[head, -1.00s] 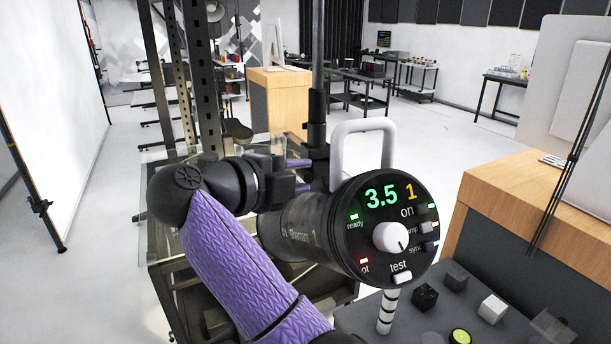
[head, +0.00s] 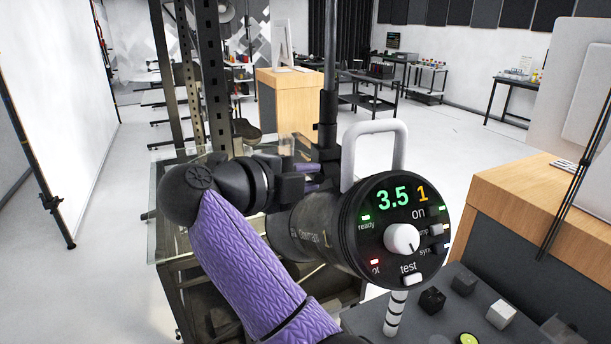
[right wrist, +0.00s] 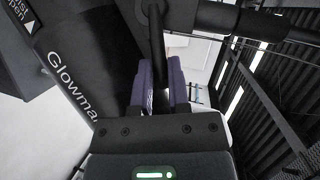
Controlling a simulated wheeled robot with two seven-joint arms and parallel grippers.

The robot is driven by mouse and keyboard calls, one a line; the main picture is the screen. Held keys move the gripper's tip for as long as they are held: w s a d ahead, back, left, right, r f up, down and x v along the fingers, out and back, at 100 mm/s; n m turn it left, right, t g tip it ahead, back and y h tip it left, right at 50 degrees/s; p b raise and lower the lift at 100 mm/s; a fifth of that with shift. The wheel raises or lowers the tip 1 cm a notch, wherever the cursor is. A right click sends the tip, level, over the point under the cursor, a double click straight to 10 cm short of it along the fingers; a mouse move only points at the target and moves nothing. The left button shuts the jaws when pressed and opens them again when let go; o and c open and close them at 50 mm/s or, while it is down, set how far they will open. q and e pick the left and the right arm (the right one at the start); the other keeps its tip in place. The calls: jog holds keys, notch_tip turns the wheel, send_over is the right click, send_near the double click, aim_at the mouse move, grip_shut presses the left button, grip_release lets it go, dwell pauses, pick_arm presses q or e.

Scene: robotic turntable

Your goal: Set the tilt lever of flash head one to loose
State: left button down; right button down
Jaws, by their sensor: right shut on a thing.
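Flash head one (head: 318,222) is a black cylinder on a stand. Its round rear panel reads 3.5 in green and 1 in orange, with a white knob and a white loop handle. In the right wrist view its lettered housing (right wrist: 85,75) fills the left. My right gripper (head: 309,178) is at the far side of the head, by the stand pole. In the right wrist view its purple fingers (right wrist: 163,82) are shut on a thin black lever (right wrist: 156,38), apparently the tilt lever. The lever's lower end is hidden between the fingers. My left gripper is not in view.
The black stand pole (head: 328,110) rises close beside my right gripper. A glass-topped metal cart (head: 160,215) stands below the flash head. A wooden desk (head: 535,215) is at the right. A dark panel with several blocks (head: 445,312) is at the lower right.

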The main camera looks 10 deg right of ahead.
dwell(0.7)
jog(key=shift+f+m, duration=0.5)
jog(key=shift+r+t, duration=0.1)
jog(key=shift+t, duration=0.2)
jog(key=c, duration=0.9)
grip_release()
jog(key=shift+r, duration=0.1)
